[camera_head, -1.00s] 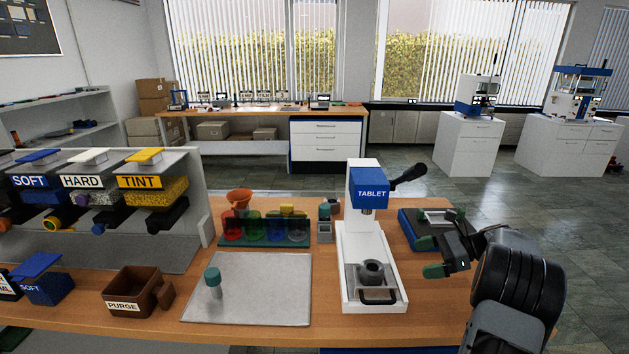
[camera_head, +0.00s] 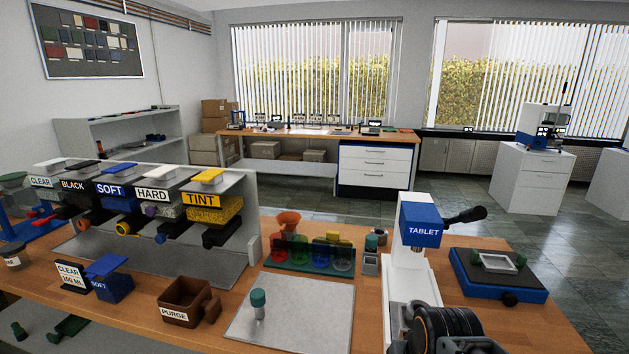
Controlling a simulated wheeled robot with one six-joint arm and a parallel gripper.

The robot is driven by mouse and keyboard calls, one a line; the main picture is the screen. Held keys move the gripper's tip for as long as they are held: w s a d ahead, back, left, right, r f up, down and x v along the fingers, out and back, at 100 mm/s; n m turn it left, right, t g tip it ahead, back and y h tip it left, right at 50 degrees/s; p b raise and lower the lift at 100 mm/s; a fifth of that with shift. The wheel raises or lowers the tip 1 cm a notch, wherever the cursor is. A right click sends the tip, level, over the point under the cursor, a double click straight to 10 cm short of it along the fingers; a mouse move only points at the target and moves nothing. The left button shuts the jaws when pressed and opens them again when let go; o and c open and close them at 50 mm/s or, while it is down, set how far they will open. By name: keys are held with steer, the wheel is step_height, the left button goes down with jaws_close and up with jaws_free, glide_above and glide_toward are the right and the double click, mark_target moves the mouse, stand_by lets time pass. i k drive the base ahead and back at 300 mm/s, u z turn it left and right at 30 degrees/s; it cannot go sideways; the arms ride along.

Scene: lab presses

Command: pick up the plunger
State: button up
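The plunger appears to be the small upright piece with a teal cap and a pale grey stem (camera_head: 258,304). It stands on the grey mat (camera_head: 310,312) on the wooden bench, left of the white tablet press (camera_head: 404,272). Nothing touches it. Part of my dark arm shows at the bottom right, in front of the lower part of the press. My gripper's fingers do not show, so I cannot see what they hold.
A brown PURGE bin (camera_head: 186,302) stands left of the mat. A rack of coloured cups (camera_head: 314,256) is behind it. A dispenser shelf (camera_head: 253,212) fills the left. A blue scale (camera_head: 500,280) with a tray is right of the press. The mat around the plunger is clear.

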mark_target(257, 296)
steer(key=u, duration=2.65)
steer(key=i, duration=2)
steer(key=z, duration=3.25)
